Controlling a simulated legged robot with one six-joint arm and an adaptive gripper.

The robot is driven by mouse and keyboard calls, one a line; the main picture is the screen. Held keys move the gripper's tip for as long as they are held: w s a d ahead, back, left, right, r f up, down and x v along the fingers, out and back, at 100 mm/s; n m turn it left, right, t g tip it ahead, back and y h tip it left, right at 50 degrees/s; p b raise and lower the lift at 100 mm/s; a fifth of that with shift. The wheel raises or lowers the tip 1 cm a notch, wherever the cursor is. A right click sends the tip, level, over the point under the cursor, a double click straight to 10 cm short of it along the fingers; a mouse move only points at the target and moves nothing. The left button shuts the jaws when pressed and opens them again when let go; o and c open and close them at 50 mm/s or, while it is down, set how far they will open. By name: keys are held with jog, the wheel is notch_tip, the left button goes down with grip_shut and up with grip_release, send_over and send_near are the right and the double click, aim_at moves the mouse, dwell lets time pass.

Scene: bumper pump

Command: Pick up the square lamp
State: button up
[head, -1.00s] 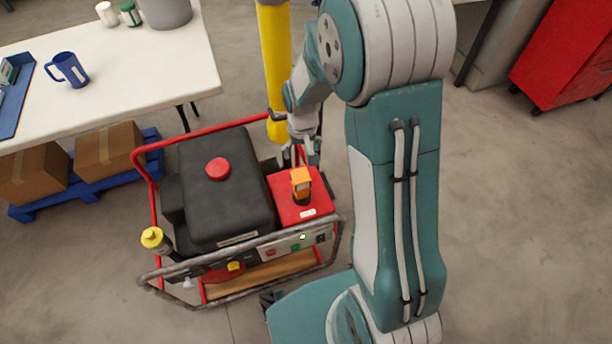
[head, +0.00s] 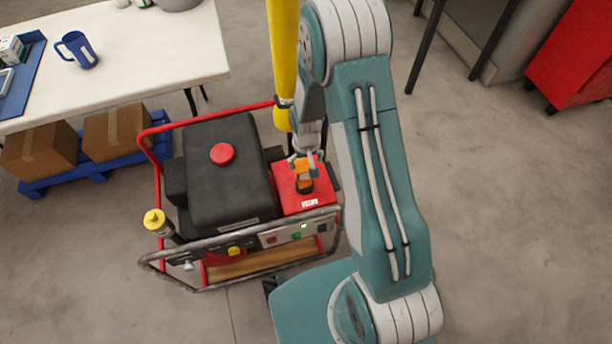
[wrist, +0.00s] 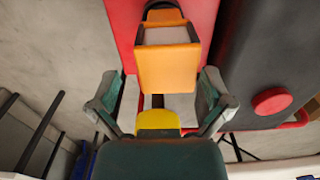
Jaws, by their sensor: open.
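The square lamp (head: 303,172) is orange with a dark base and stands on the red box (head: 318,191) at the right of the pump machine. In the wrist view the lamp (wrist: 168,65) is large, near the upper middle. My gripper (head: 303,158) is just behind and above the lamp in the head view, close to it. In the wrist view my gripper (wrist: 160,84) has its fingers spread wide, one towards each side of the lamp. The lamp's face lies forward of and between the fingertips; I see no clear contact. The lamp's far side is partly hidden.
A black tank with a red cap (head: 222,154) is left of the lamp. A red and grey tube frame (head: 240,243) surrounds the machine. A yellow post (head: 283,60) stands close behind. A white table (head: 150,50) is at the upper left.

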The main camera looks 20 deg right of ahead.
jog(key=shift+a+f, duration=0.55)
jog(key=shift+a, duration=0.1)
jog(key=shift+d, duration=0.5)
jog(key=c, duration=1.2)
jog(key=shift+a+r, duration=0.1)
jog(key=shift+a, duration=0.15)
